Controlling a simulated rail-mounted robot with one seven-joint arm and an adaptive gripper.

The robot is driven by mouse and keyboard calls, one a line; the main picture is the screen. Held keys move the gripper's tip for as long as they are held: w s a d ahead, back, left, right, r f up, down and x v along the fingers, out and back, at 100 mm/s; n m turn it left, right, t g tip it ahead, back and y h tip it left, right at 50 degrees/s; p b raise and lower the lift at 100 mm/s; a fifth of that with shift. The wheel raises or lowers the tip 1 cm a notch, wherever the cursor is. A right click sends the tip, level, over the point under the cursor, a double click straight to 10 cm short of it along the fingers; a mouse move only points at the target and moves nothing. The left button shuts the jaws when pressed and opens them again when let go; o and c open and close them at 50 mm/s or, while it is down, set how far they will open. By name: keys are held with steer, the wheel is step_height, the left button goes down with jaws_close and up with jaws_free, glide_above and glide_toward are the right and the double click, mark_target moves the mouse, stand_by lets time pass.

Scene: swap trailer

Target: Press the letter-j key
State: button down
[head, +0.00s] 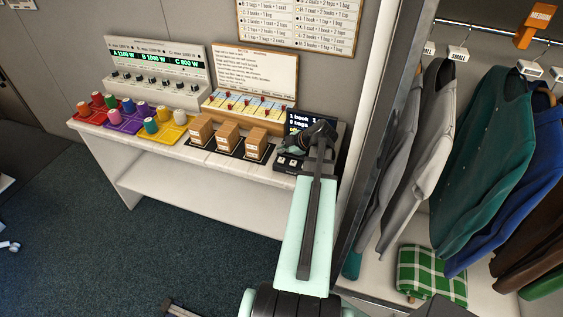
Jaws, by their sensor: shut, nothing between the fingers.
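A dark terminal stands at the right end of the white table. Its screen (298,118) shows yellow and white text, partly covered by my gripper. Below the screen is a dark key panel (287,162) with a few small light keys along its front. The lettering on the keys is too small to read, so I cannot tell which one is the letter-j key. My gripper (290,149) is shut and empty, just over the key panel, and it hides part of it. I cannot tell whether the fingertips touch a key.
Three cardboard boxes (228,138) stand on dark mats left of the terminal. Behind them is a board with red pegs (246,105). Colored trays with spools (127,121) and a meter panel (155,80) are farther left. Hanging clothes (485,150) and a green checked cushion (430,275) are at right.

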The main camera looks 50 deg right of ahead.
mark_target(283, 160)
steer(key=shift+f+b, duration=0.7)
steer(key=shift+f, duration=0.4)
steer(key=shift+f+b, duration=0.85)
steer(key=shift+b, duration=0.75)
stand_by(1.3)
steer(key=shift+r, duration=0.9)
steer(key=shift+r, duration=0.1)
steer(key=shift+r+p, duration=0.6)
steer(key=shift+r, duration=1.8)
